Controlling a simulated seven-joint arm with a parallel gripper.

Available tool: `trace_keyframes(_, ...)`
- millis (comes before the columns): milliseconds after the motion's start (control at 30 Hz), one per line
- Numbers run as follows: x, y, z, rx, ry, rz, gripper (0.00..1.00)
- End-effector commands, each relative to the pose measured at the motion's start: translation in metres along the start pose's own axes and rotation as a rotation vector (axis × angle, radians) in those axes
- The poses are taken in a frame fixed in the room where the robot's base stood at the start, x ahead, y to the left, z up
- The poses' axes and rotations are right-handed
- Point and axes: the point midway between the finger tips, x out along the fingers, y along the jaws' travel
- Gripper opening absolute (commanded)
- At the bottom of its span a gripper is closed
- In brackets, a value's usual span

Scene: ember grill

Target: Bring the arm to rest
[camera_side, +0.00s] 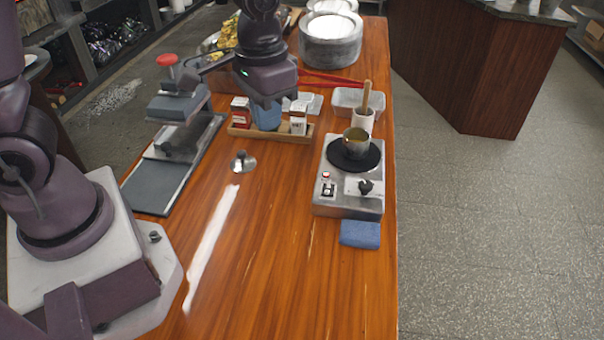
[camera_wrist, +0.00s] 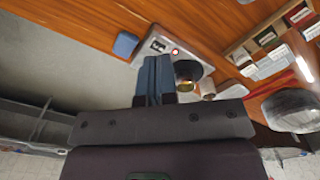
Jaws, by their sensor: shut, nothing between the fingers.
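My gripper (camera_side: 266,118) hangs above the wooden table, its blue fingers pointing down over the wooden tray of small boxes in the side view. From this view I cannot tell how high above the tray it is. In the wrist view my gripper (camera_wrist: 153,78) shows its two blue fingers pressed together with nothing between them.
A hotplate (camera_side: 323,195) carries a metal pot (camera_side: 356,142) at the table's right edge, with a blue cloth (camera_side: 360,234) in front. A wooden tray (camera_side: 247,134) holds small boxes. A press (camera_side: 178,106) stands left. A small lidded metal piece (camera_side: 243,163) lies mid-table. The front table is clear.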

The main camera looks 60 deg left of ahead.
Motion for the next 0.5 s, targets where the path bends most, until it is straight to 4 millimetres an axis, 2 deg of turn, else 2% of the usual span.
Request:
trace_keyframes(33, -0.018, -0.005, 0.013, 0.009, 0.039, 0.004, 0.00)
trace_keyframes(200, -0.060, -0.018, 0.056, 0.037, 0.153, 0.007, 0.00)
trace_keyframes(400, -0.091, -0.030, 0.098, 0.032, 0.312, 0.002, 0.00)
trace_keyframes(500, -0.103, -0.033, 0.109, 0.016, 0.388, 0.000, 0.00)
